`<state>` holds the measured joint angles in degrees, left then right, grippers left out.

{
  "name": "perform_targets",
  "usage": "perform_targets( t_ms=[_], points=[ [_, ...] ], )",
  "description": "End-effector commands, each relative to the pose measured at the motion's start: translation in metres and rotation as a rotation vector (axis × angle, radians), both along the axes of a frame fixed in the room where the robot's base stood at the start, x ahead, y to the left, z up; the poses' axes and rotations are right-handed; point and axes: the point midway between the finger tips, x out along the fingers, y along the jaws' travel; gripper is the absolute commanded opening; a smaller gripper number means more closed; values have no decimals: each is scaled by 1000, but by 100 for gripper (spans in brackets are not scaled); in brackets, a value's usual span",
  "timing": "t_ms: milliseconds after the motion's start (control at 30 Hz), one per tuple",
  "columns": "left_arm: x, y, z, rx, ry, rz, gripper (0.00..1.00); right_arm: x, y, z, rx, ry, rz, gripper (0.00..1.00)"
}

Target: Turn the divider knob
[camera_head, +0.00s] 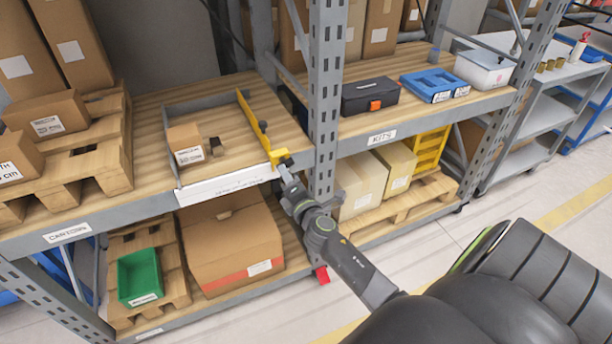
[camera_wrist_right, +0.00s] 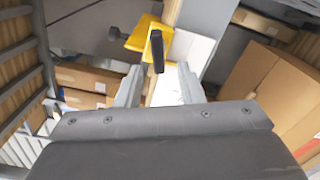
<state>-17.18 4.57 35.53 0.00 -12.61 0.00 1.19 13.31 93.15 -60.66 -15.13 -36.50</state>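The yellow divider (camera_head: 259,130) stands on edge along the right side of a wooden shelf bay, with a yellow bracket (camera_head: 280,156) at its front end. In the right wrist view, a black flat knob (camera_wrist_right: 157,50) sticks out from the yellow bracket (camera_wrist_right: 138,38). My right gripper (camera_head: 285,172) is at the front end of the divider. In the wrist view its two grey fingers (camera_wrist_right: 158,86) are apart, with the knob ahead of and roughly between them. Contact with the knob is not clear. My left gripper is not in view.
A small carton (camera_head: 186,143) sits in the bay behind a white front strip (camera_head: 225,184). A grey rack post (camera_head: 325,90) stands just right of my gripper. A black case (camera_head: 370,96) and blue tray (camera_head: 434,84) are beyond it. A large carton (camera_head: 232,244) is below.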

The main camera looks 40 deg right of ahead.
Motion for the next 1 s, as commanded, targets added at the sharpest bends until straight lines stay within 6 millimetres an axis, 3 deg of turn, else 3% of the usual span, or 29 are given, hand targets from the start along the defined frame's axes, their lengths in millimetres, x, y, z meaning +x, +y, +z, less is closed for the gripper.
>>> perform_targets(
  t_ms=[400, 600, 800, 1000],
  points=[
    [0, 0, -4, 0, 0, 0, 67, -89, 21, -2, 2, 2, -2, 35],
    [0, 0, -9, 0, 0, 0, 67, -122, 29, -2, 2, 2, -2, 35],
    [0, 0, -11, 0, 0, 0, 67, -138, 33, -1, 0, 1, 0, 35],
    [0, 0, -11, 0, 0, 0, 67, -141, 34, 0, -1, 1, 0, 35]
  ],
)
